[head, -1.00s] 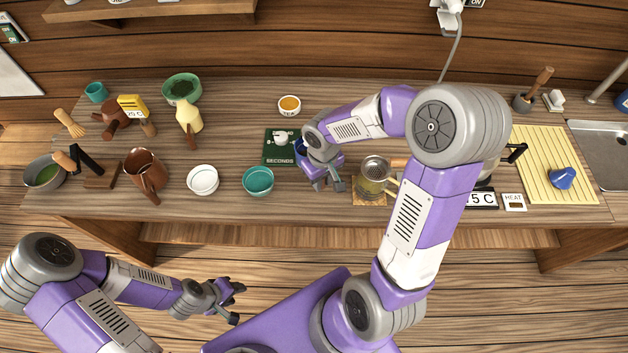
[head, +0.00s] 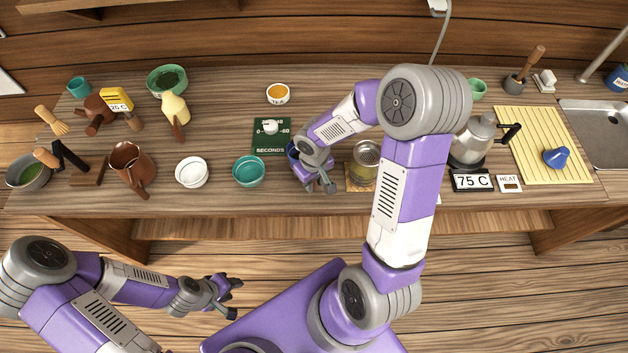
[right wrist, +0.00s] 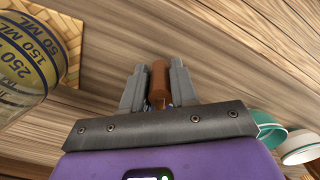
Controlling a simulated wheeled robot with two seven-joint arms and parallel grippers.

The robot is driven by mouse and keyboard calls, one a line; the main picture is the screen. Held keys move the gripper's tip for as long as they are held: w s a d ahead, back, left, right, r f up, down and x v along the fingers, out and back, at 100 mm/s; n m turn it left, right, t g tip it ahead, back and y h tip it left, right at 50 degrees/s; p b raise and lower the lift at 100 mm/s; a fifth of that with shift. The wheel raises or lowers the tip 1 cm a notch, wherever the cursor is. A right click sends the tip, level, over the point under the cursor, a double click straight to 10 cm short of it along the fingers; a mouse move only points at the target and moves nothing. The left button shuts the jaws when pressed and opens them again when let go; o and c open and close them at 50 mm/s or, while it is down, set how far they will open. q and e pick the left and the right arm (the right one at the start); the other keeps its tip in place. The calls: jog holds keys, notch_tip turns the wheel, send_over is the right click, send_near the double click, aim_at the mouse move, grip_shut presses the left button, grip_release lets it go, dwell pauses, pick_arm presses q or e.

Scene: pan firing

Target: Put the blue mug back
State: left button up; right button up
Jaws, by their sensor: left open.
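A blue thing (head: 292,150), probably the blue mug, shows in part behind my right gripper (head: 320,187), beside the timer; most of it is hidden. In the right wrist view a brown handle-like piece (right wrist: 159,84) lies between the fingers of my right gripper (right wrist: 158,75), with a little blue at its base. I cannot tell whether the fingers press on it. Another blue, cup-like thing (head: 556,157) sits on the yellow slatted mat (head: 530,130) at the right. My left gripper (head: 234,298) is open and empty in front of the counter.
The green seconds timer (head: 272,145) is left of my right gripper. The strainer-topped measuring glass (head: 365,165) stands close on its right. A teal bowl (head: 248,171) and a white bowl (head: 191,172) are to the left. The kettle (head: 472,145) stands by the mat.

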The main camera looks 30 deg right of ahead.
jog(key=o, duration=0.3)
jog(key=shift+r, duration=0.1)
jog(key=shift+r+p, duration=0.2)
jog(key=shift+p, duration=0.1)
notch_tip(320, 180, up, 12)
jog(key=p, duration=0.2)
jog(key=shift+p, duration=0.4)
jog(key=shift+f, duration=0.1)
